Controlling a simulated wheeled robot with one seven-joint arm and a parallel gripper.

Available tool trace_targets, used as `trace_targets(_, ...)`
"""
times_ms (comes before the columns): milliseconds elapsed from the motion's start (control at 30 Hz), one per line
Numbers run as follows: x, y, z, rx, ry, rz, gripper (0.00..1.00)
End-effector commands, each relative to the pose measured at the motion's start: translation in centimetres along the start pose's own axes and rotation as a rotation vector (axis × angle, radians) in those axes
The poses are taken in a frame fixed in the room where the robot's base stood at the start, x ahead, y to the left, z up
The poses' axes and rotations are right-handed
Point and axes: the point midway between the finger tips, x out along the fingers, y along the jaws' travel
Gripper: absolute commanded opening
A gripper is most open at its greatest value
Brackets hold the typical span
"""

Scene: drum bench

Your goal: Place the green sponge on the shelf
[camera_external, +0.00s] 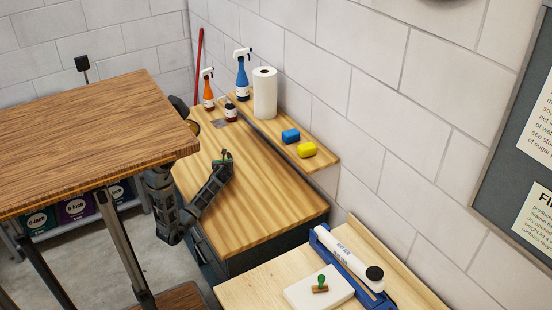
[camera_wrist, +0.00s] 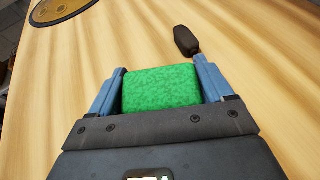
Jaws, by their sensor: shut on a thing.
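The green sponge (camera_wrist: 161,88) is a rounded bright green block between the two blue fingers of my gripper (camera_wrist: 162,84) in the wrist view. My gripper is shut on it, a finger at each side. In the external view my gripper (camera_external: 225,156) is small and over the wooden bench top (camera_external: 252,215); only a bit of green shows there. I cannot tell whether the sponge touches the bench.
A paper towel roll (camera_external: 264,92) and a blue spray bottle (camera_external: 242,77) stand on the shelf. An orange spray bottle (camera_external: 208,92) and a small dark bottle (camera_external: 231,112) stand left of them. A dark object (camera_wrist: 186,41) lies ahead of my gripper. A wooden table (camera_external: 85,135) stands left.

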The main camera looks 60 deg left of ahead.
Motion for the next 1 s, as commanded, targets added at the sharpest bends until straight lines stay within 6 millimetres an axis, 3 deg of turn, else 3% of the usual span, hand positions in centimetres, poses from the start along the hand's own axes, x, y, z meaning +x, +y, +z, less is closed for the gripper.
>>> trace_targets(367, 0.1, 0.0, -0.4, 0.001, -0.001, 0.0, 0.52)
trace_targets(400, 0.2, 0.0, -0.4, 0.001, -0.001, 0.0, 0.81)
trace_targets(600, 0.1, 0.0, -0.4, 0.0, -0.001, 0.0, 1.0)
trace_targets(900, 0.0, 0.0, 0.0, -0.001, -0.001, 0.0, 1.0)
trace_targets(1000, -1.1, 0.0, -0.2, 0.002, -0.001, -0.002, 1.0)
